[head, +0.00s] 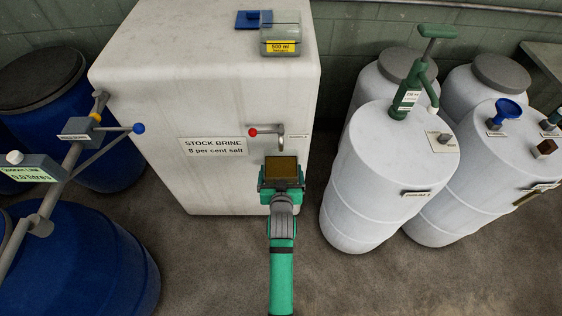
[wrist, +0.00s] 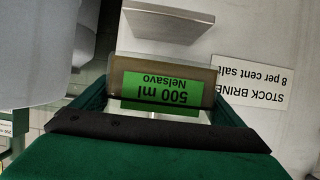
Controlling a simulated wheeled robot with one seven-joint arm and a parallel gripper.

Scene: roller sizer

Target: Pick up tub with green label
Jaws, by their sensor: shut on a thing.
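The tub with the green label (wrist: 163,86) is brownish, and its label reads "500 ml Nelsavo", upside down in the wrist view. My gripper (wrist: 162,98) is shut on it, with one jaw at each side. In the head view, my gripper (head: 282,184) holds the tub (head: 282,168) up in front of the white stock brine tank (head: 165,110), just below its red-tipped tap (head: 272,133). The green label is hidden in the head view. The tub's underside is not seen.
Another tub with a yellow label (head: 281,40) stands on the tank top beside a blue lid-like piece (head: 254,19). White drums (head: 365,190) stand at right, one bearing a green hand pump (head: 407,98). Blue drums (head: 75,265) and a pipe stand at left. Some floor is clear.

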